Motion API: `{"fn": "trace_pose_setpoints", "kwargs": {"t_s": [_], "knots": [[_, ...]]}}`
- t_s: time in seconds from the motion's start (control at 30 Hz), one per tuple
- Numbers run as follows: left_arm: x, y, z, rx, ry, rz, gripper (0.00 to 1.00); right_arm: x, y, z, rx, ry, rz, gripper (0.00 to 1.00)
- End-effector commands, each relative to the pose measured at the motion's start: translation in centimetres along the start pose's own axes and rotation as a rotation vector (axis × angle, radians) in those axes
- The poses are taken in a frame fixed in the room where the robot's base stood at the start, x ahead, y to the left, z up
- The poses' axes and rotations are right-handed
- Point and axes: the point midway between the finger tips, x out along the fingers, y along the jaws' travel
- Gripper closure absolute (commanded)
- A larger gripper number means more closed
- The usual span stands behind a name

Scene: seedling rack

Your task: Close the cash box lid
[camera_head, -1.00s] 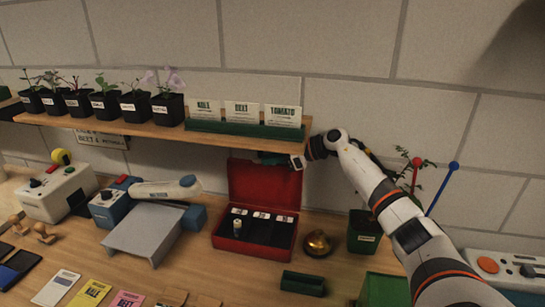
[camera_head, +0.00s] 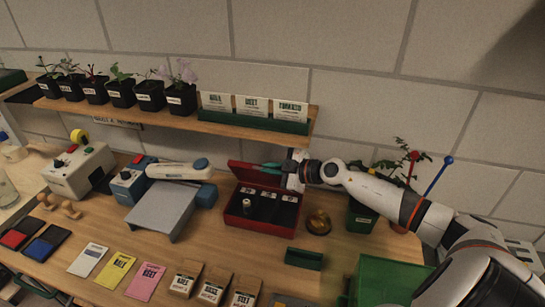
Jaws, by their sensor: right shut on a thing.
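The red cash box (camera_head: 236,218) stands on the wooden bench in the middle of the head view. Its red lid (camera_head: 244,177) is open, raised at the back of the box. White cards and a small pale roll (camera_head: 246,204) show in the dark compartments. My right gripper (camera_head: 270,166) reaches in from the right at the lid's upper edge. It is shut on the lid, near its right side; the exact contact is small and partly hidden. My left gripper is out of view.
A wooden shelf (camera_head: 150,116) with potted seedlings and seed packets hangs just above and behind the lid. A brass bell (camera_head: 318,222) stands right of the box, a small green tray (camera_head: 304,258) in front. A grey-topped device (camera_head: 166,210) stands at left.

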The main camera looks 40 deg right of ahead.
Motion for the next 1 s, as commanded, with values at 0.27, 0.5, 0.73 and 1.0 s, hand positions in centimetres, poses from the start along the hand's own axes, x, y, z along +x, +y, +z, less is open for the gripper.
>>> {"fn": "trace_pose_setpoints", "kwargs": {"t_s": [0.27, 0.5, 0.73, 1.0], "knots": [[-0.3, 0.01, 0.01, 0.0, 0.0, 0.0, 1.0, -0.02, 0.11, 0.01, -0.021, 0.0, -0.012, 1.0], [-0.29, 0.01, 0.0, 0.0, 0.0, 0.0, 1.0, -0.01, 0.11, -0.01, -0.019, 0.001, -0.012, 0.87], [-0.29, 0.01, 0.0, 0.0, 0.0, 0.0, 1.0, 0.0, 0.18, -0.01, -0.017, 0.0, -0.009, 0.7], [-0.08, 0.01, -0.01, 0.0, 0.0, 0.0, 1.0, -0.53, 0.34, -0.18, -0.016, 0.002, -0.007, 0.7]]}}
